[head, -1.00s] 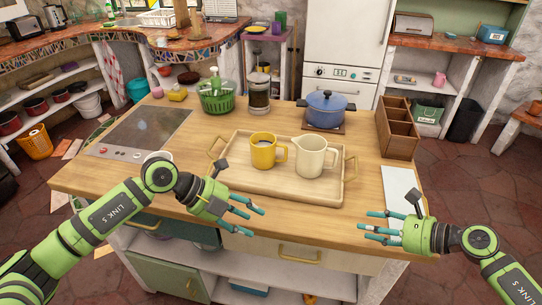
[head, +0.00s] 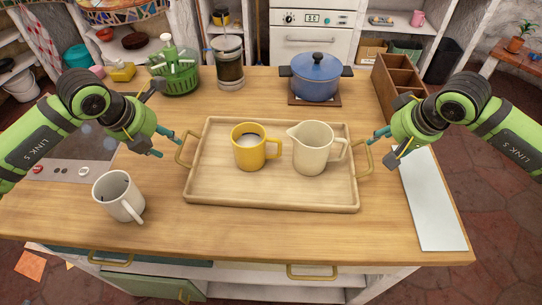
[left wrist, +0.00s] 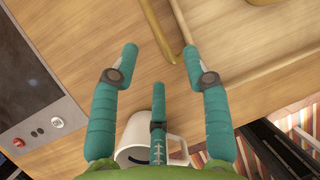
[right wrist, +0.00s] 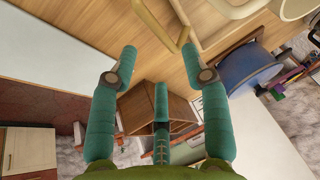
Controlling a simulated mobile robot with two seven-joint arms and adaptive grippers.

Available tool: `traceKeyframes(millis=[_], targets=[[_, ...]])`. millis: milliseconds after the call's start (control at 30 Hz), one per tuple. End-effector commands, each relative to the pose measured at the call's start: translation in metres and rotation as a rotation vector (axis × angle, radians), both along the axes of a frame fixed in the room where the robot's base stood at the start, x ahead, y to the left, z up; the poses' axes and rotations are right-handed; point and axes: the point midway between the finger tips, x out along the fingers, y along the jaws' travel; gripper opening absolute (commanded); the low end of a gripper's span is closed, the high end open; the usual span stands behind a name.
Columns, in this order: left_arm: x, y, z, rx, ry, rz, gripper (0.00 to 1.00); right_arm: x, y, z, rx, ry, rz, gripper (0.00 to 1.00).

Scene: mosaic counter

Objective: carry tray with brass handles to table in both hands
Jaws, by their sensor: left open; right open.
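The wooden tray (head: 270,196) lies flat on the counter, with a brass handle at each end. A yellow mug (head: 248,148) and a cream pitcher (head: 312,150) stand upright on it. My left gripper (head: 168,144) is open beside the left brass handle (head: 181,150); in the left wrist view the handle (left wrist: 178,28) lies just ahead of the fingertips. My right gripper (head: 385,142) is open beside the right brass handle (head: 368,160); in the right wrist view the handle (right wrist: 184,36) lies near the fingertips. I cannot tell whether any fingers touch the handles.
A white mug (head: 118,196) stands left of the tray, near my left arm. A wooden organizer (head: 392,82) and a white sheet (head: 432,205) are at right.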

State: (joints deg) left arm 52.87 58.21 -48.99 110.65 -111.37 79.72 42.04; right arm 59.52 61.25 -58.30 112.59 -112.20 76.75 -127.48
Motion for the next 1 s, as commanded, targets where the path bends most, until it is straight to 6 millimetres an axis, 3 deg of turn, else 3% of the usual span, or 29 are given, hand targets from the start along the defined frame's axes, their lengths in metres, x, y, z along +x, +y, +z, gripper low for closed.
traceKeyframes(millis=[167, 600, 1000], targets=[[0.003, -0.002, -0.007, -0.003, 0.003, 0.002, 0.47, 0.003, 0.002, -0.007, 0.003, 0.004, -0.001, 0.47], [0.024, -0.013, -0.058, -0.003, 0.003, 0.002, 0.47, 0.025, 0.011, -0.058, 0.006, 0.003, -0.002, 0.47], [0.026, -0.015, -0.064, -0.004, 0.001, 0.002, 0.47, 0.028, 0.012, -0.065, 0.004, 0.001, -0.001, 0.47]])
